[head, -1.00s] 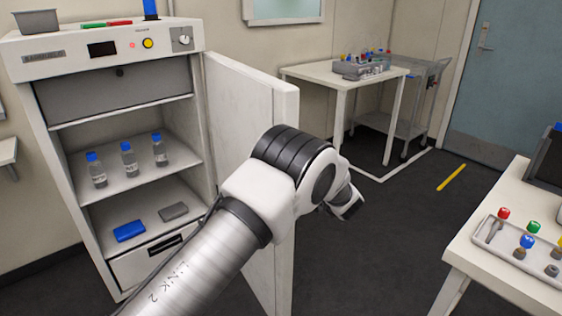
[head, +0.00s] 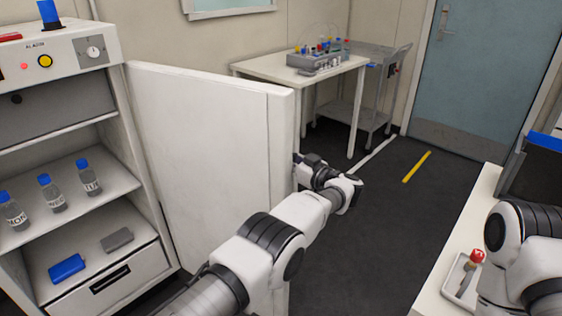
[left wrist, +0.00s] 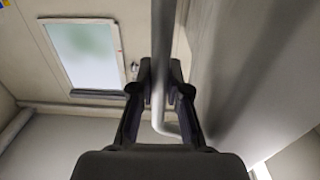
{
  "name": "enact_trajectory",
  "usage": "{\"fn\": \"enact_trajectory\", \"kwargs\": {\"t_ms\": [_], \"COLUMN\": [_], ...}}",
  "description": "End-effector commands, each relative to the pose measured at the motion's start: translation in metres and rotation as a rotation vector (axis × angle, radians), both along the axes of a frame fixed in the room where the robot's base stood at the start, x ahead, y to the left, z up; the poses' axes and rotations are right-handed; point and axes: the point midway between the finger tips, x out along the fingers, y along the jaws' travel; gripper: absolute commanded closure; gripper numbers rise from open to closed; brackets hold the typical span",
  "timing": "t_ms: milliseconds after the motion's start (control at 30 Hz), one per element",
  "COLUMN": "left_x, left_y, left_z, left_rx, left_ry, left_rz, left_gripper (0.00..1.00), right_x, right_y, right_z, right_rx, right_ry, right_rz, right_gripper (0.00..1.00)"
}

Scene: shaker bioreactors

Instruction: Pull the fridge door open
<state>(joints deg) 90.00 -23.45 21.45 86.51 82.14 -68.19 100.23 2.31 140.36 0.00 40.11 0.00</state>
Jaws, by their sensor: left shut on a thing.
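The white fridge (head: 70,52) stands at the left in the head view with its inside exposed. Its door (head: 195,150) stands wide open, hinged on the fridge's right side, with its inner face towards me. My left gripper (head: 303,163) is at the door's outer edge, on its far side, with the fingers partly hidden. In the left wrist view my left gripper (left wrist: 162,82) is shut on the grey bar handle (left wrist: 160,45), which runs beside the door panel (left wrist: 245,70). My right gripper is out of view; only part of my right arm shows.
Bottles (head: 52,193) and a blue box (head: 67,268) sit on the fridge shelves. A white table (head: 293,75) with a rack and a grey cart (head: 365,105) stand behind the door. A white bench (head: 452,265) is at the right. Dark floor (head: 375,215) between is clear.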

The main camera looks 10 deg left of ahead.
Motion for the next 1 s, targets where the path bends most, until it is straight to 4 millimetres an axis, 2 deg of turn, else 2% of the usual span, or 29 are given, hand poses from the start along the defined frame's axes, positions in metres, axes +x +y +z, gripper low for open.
{"fn": "enact_trajectory", "kwargs": {"t_ms": [500,533,567,600,1000], "left_x": [-0.0009,-0.0009,-0.0010,-0.0010,-0.0008], "left_y": [-0.0015,-0.0015,-0.0016,-0.0015,-0.0004], "left_z": [-0.0030,-0.0030,-0.0030,-0.0028,-0.0016], "left_rx": [-0.007,-0.007,-0.006,-0.006,-0.005], "left_ry": [0.008,0.008,0.007,0.007,0.005], "left_rz": [0.007,0.007,0.007,0.007,0.009], "left_gripper": [1.00,0.75,0.64,0.59,0.59], "right_x": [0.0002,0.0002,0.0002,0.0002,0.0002], "right_y": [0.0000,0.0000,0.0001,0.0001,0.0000], "right_z": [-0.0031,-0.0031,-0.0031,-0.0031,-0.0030], "right_rx": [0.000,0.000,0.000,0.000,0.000], "right_ry": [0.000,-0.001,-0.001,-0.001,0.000], "right_rz": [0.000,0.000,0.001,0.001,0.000], "right_gripper": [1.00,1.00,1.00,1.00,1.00]}}
